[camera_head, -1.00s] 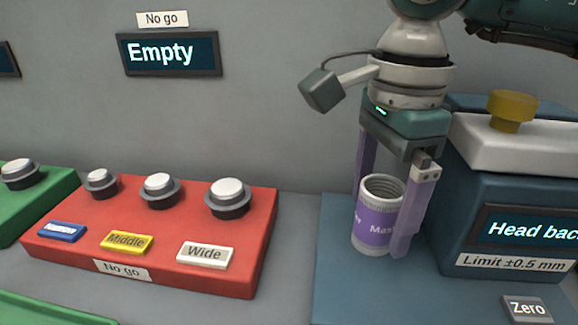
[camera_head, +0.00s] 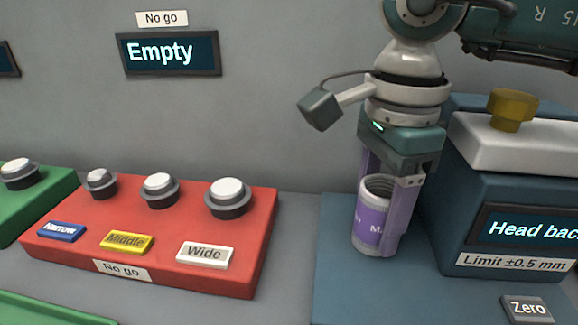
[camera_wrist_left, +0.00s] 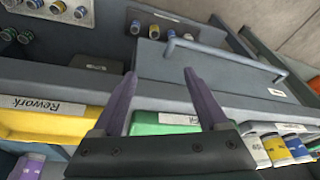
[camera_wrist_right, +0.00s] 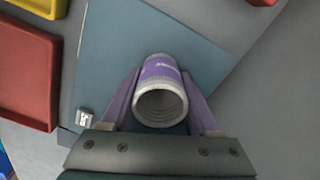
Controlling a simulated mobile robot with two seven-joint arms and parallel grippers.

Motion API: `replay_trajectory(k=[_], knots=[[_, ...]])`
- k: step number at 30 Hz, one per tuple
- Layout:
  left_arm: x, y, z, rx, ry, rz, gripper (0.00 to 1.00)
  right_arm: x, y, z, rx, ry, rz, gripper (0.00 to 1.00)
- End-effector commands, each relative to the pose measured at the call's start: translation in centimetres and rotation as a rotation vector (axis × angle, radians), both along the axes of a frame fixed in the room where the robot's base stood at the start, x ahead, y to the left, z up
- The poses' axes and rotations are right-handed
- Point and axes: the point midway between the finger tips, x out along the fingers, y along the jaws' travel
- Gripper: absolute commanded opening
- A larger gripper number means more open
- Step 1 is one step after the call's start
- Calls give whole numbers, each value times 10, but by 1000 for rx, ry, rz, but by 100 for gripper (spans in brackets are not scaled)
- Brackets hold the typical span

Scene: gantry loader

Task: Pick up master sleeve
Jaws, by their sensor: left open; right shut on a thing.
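The master sleeve (camera_head: 371,220) is a short hollow cylinder with grey-white ends, a purple band and a threaded bore. It stands upright on the blue plate (camera_head: 335,285) in the head view. My right gripper (camera_head: 380,235) comes from above and is shut on the sleeve, one purple finger on each side. In the right wrist view the sleeve (camera_wrist_right: 160,92) sits between both fingers (camera_wrist_right: 162,105), its open end facing the camera. My left gripper (camera_wrist_left: 155,95) shows only in its own wrist view. It is open and empty, above bins.
A blue device (camera_head: 520,200) reading "Head bac..." stands close right of my right gripper. A red block (camera_head: 150,240) with several grey-topped plugs is to the left. The left wrist view shows a yellow rework bin (camera_wrist_left: 50,122), a green bin (camera_wrist_left: 165,122) and a handled grey lid (camera_wrist_left: 215,60).

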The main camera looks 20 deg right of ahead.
Motion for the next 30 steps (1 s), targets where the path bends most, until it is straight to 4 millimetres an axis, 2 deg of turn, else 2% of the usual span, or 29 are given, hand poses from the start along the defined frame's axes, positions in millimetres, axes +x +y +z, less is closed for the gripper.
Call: replay_trajectory(k=[1,7,22,26,30], knots=[[0,0,0,0,0,0,77,0,0,0,0,0,0,21],[0,0,0,0,0,0,77,0,0,0,0,0,0,0],[0,0,1,0,0,0,77,1,0,4,0,-3,0,0],[0,0,2,0,0,0,77,1,0,15,1,-4,0,0],[0,0,4,0,0,0,77,1,0,39,1,-6,1,0]])
